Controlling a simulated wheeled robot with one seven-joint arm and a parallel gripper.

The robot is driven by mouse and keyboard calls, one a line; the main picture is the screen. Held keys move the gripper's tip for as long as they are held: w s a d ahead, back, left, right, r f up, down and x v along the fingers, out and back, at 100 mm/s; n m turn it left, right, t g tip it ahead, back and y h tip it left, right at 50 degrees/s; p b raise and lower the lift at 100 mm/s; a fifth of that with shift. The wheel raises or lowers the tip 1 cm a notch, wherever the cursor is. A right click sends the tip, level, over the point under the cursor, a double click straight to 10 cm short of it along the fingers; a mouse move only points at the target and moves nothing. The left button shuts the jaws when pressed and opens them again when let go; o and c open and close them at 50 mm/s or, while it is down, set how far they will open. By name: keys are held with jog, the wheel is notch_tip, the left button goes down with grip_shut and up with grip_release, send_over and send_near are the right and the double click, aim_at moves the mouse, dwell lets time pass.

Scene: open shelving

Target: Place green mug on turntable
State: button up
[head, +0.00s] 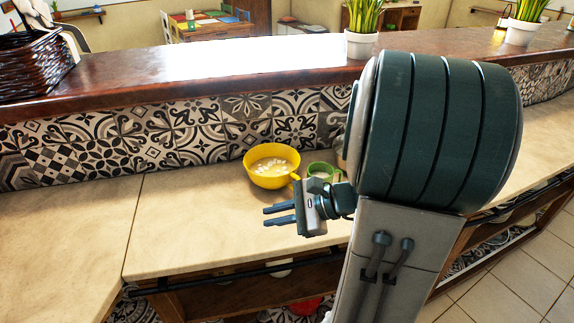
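A green mug (318,169) stands on the beige counter, with its rim and pale inside showing. My gripper's wrist hides part of its lower side. My gripper (266,215) is in front of the mug and to its left, over the counter, pointing left. Its two fingers are apart with nothing between them. I cannot make out a turntable; my arm covers much of the counter to the right.
A yellow bowl-like cup (271,167) with white bits inside stands just left of the mug. A tiled backsplash (180,138) and raised wooden ledge (215,68) run behind. A wicker basket (35,63) and potted plant (361,42) stand on the ledge. The counter's left is clear.

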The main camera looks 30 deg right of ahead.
jog(key=d+f+m+t+h+b, duration=0.1)
jog(key=d+f+m+t+h, duration=0.1)
jog(key=d+m, duration=0.3)
jog(key=d+f+m+t+h+b, duration=0.1)
jog(key=d+m+t+h, duration=0.4)
jog(key=d, duration=0.7)
jog(key=d+f+m+t+h+b, duration=0.1)
jog(key=d+f+m+t+h, duration=0.2)
jog(key=d+m, duration=0.4)
jog(key=shift+w+d+f+t+h, duration=0.1)
jog(key=shift+d+f+t+h, duration=0.15)
jog(key=shift+d, duration=0.1)
jog(key=shift+w+d+f+t+h, duration=0.1)
jog(key=shift+d+t+h, duration=0.05)
jog(key=shift+d+h, duration=0.15)
jog(key=w, duration=0.7)
jog(key=shift+d, duration=0.2)
jog(key=shift+w+p, duration=0.75)
jog(key=shift+w, duration=2.4)
jog(key=shift+c, duration=0.3)
grip_shut()
jog(key=shift+r, duration=0.2)
